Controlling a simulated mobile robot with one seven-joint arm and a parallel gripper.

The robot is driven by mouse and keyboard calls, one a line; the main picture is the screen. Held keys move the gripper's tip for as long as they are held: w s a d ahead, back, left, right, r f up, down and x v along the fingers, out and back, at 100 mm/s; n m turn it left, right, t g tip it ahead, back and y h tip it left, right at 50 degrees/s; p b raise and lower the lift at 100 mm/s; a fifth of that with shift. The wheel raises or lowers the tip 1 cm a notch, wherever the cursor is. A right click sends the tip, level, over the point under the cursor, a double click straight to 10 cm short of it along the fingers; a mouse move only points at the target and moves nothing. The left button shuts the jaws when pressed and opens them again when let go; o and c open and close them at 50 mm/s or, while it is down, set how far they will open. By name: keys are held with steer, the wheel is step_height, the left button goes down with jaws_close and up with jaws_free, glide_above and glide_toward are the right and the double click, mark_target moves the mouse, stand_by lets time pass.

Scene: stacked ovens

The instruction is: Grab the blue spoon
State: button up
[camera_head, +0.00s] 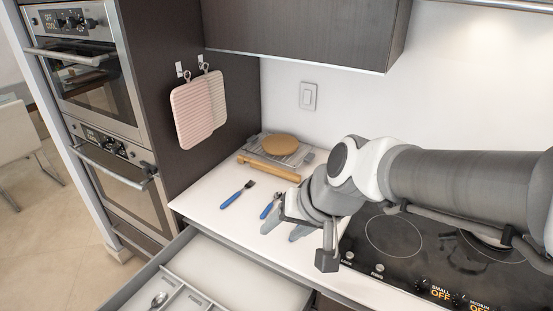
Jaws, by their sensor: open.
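The blue spoon (267,210) lies on the white countertop, just left of my gripper. Its blue handle shows towards the front and its metal end is close beside the gripper's body, which may cover part of it. My gripper (284,229) hangs low over the counter with its grey fingers apart, pointing down and left. It is open and nothing shows between the fingers. I cannot tell whether the fingers touch the counter.
Behind are a wooden rolling pin (268,169) and a rack with a round tan item (280,145). An open drawer (235,273) with a metal spoon (158,299) is in front; a cooktop (420,250) is right.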

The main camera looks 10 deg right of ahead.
steer(key=w+a+f+m+h+b, duration=0.1)
steer(key=w+f+m+h+b, duration=0.15)
steer(key=f, duration=0.55)
steer(key=w+a+f+m+t+h+b, duration=0.1)
steer(key=w+a+f, duration=0.1)
steer(key=w+f, duration=0.35)
steer(key=w+a+f+m+h+b, duration=0.1)
steer(key=f, duration=0.8)
steer(key=w+d+f+t+h+b, duration=0.1)
steer(key=w+d+h+b, duration=0.1)
steer(key=w+d, duration=0.1)
steer(key=w+d+f+m+t+h+b, duration=0.1)
steer(key=w+d+t+h+b, duration=0.1)
steer(key=w, duration=0.3)
steer(key=w+d+f+t+h+b, duration=0.2)
steer(key=w+d+h+b, duration=0.1)
steer(key=w+d, duration=0.1)
steer(key=shift+w+d+f, duration=0.1)
steer(key=shift+w+d, duration=0.15)
steer(key=shift+a+b+x, duration=0.1)
steer(key=shift+b+x, duration=0.35)
steer(key=shift+x, duration=1.05)
steer(key=shift+a+b+x, duration=0.15)
steer(key=shift+b+x, duration=0.25)
steer(key=shift+x, duration=1.15)
steer(key=shift+w, duration=0.1)
jaws_close()
